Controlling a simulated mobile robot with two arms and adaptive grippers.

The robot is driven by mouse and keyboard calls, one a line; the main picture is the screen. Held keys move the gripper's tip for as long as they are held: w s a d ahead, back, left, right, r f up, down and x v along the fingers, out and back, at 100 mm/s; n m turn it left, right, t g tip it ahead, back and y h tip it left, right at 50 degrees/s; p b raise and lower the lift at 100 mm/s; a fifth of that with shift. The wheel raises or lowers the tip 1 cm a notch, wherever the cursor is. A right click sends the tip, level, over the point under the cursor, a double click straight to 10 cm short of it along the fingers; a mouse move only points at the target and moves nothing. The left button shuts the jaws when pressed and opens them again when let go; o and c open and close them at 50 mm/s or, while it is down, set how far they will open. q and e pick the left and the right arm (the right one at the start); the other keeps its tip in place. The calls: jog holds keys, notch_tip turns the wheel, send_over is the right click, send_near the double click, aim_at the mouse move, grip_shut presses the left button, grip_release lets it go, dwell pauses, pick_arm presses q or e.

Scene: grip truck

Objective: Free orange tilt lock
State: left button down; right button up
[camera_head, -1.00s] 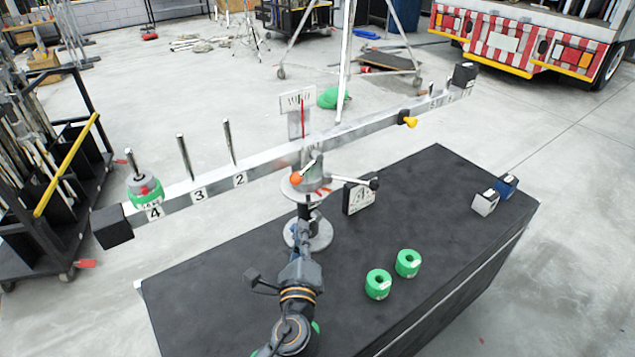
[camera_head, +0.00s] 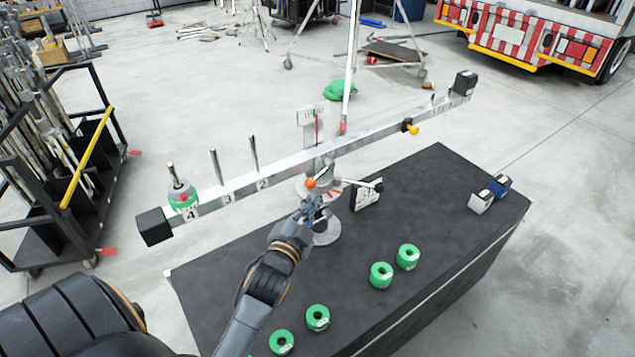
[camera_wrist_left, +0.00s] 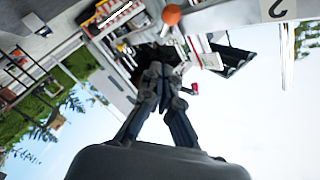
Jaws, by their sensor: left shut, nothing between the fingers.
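The orange tilt lock (camera_head: 311,183) is a round knob at the middle of the balance beam's stand. It also shows at the top of the left wrist view (camera_wrist_left: 171,14). The long grey beam (camera_head: 350,143) carries upright pegs and number labels, with a green weight (camera_head: 183,199) on the peg by label 4. My left gripper (camera_head: 309,208) is just below the orange knob in the head view, close to the stand. In the left wrist view its fingers (camera_wrist_left: 160,72) are together and empty, with the knob beyond them. Contact with the knob cannot be told. My right gripper is not seen.
Several green weights (camera_head: 381,275) lie on the black table (camera_head: 430,200). A black-and-white box (camera_head: 366,195) stands right of the stand, and small blocks (camera_head: 481,201) sit at the right edge. A dark rack (camera_head: 60,190) stands at left.

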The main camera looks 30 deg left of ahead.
aim_at(320, 176)
pick_arm(q)
jog(key=shift+w+a+f+p, duration=0.3)
jog(key=shift+w+a, duration=0.35)
jog(key=shift+w, duration=0.6)
jog(key=shift+w+a+f+p, duration=0.15)
jog(key=shift+w+a+f, duration=0.25)
jog(key=shift+w+a, duration=0.55)
jog(key=shift+w+a+f+p, duration=0.25)
jog(key=shift+w+a+f, duration=0.15)
jog(key=shift+w, duration=1.1)
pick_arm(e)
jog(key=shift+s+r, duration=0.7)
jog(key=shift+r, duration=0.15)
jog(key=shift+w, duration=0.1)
